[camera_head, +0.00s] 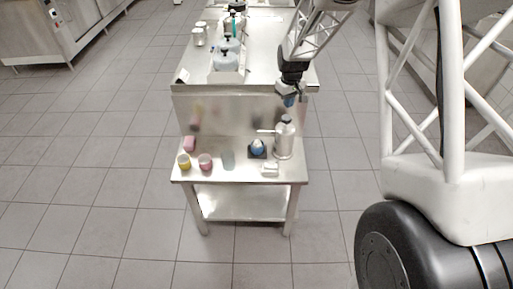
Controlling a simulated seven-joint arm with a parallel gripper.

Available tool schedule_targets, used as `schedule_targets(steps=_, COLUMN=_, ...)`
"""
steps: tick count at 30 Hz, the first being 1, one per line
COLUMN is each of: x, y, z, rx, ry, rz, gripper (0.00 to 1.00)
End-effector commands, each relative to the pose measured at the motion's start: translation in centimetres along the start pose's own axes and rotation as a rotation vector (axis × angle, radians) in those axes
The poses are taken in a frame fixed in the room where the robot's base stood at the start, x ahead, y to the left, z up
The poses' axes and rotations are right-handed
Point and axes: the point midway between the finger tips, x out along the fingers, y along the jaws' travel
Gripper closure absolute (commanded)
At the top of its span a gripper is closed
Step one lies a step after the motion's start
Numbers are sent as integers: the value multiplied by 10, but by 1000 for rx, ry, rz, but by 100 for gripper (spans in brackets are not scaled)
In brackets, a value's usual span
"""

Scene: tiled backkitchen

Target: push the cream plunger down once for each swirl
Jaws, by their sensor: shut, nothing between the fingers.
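A grey metal dispenser (284,142) stands upright on the right side of the small steel table (237,174). Its spout points left. Its pale plunger (286,118) is on top. My gripper (289,102) is shut and empty, pointing down above the plunger with a small gap in the picture; I cannot tell the exact distance. A blue rounded item (257,146) sits on a dark square base left of the dispenser, near the spout's end. A small white object (270,169) lies in front of the dispenser; any swirl marks on it are too small to read.
A yellow-topped cup (184,162), a pinkish cup (205,162) and a pink block (190,143) stand at the table's left. A steel backsplash (235,114) rises behind. Bottles and canisters (199,36) stand on the long counter beyond. The table's middle front is mostly clear.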

Motion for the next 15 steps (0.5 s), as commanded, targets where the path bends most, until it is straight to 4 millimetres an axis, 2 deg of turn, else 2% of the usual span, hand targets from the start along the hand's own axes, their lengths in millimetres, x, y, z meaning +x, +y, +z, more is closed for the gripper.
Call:
schedule_targets(steps=9, x=-22, y=0, z=0, rx=0, ry=1, rz=0, gripper=100)
schedule_targets(steps=15, x=-27, y=0, z=0, rx=0, ry=-1, rz=0, gripper=100)
